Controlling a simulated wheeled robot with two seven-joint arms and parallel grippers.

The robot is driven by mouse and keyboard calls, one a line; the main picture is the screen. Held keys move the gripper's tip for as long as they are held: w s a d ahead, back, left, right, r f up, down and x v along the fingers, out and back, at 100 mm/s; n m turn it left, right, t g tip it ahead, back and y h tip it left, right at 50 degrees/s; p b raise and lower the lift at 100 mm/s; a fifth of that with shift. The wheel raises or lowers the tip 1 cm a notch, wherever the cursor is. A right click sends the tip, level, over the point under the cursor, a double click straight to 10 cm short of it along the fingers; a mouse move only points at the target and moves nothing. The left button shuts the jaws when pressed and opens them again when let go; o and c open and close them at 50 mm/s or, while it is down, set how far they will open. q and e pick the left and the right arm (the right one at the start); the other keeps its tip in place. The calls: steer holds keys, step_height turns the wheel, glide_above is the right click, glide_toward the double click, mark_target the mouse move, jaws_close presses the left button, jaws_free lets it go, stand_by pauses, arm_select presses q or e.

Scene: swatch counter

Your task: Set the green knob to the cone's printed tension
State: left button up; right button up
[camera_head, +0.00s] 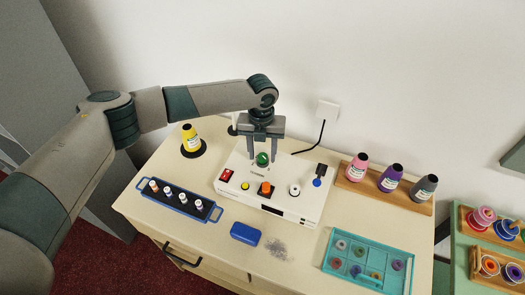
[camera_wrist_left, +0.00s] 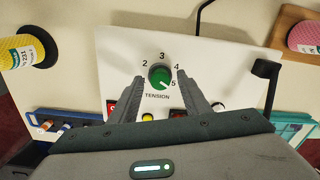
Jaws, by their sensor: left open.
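The green knob (camera_head: 262,159) is on the white machine (camera_head: 233,172); in the wrist view the knob (camera_wrist_left: 158,79) has a dial reading 2, 3, 4, 5 around it and TENSION below. Its white mark points to the lower right, near the 5. My left gripper (camera_head: 263,156) is open over the knob, pointing down, one finger on each side; I cannot tell whether they touch it. The yellow cone (camera_head: 190,136) stands upright on a black disc left of the machine. Its white label shows in the wrist view, but its print is too small to read surely. My right gripper is out of view.
A bottle tray (camera_head: 172,206), a blue box (camera_head: 245,234) and a teal tray (camera_head: 331,259) lie in front. Several cones stand on a wooden rack (camera_head: 349,186) at right.

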arm_select(q)
steer(key=c, duration=1)
steer(key=shift+c, duration=0.2)
